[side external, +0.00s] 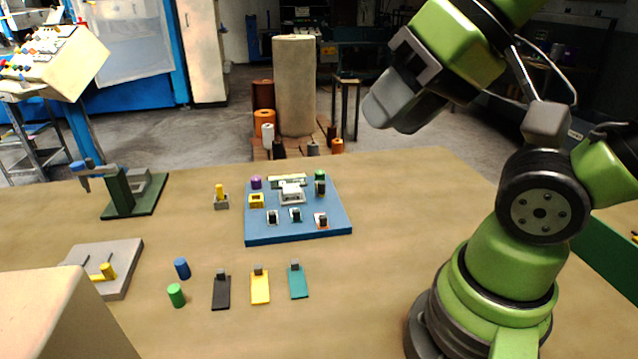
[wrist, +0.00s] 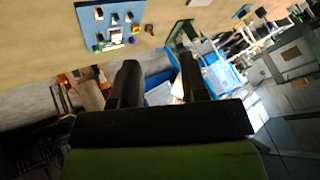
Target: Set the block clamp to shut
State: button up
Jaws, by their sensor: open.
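I cannot tell for certain which thing is the block clamp. One candidate is the grey plate (side external: 122,268) at the table's left, with two thin rods and a yellow handle (side external: 107,271). Another is the small grey block with an upright yellow peg (side external: 220,192), left of the blue board (side external: 297,236). Whether either is open or shut is too small to tell. My gripper (side external: 375,115) is high above the table's back edge, well away from both. In the wrist view my gripper (wrist: 157,62) has its two dark fingers apart, with nothing between them.
The blue board, also in the wrist view (wrist: 88,22), bears several small blocks. A green press (side external: 120,193) stands back left. Blue (side external: 182,268) and green (side external: 176,295) cylinders and black (side external: 221,293), yellow (side external: 260,288) and teal (side external: 298,284) tags lie in front.

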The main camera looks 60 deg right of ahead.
jog(key=shift+o, duration=0.3)
jog(key=n+g+h, duration=0.2)
jog(key=n+g, duration=0.5)
jog(key=n, duration=0.6)
send_over(322, 182)
notch_tip(322, 182, down, 15)
jog(key=shift+f, duration=0.15)
notch_tip(322, 182, down, 10)
jog(key=shift+r, duration=0.15)
jog(key=shift+c, duration=0.4)
grip_shut()
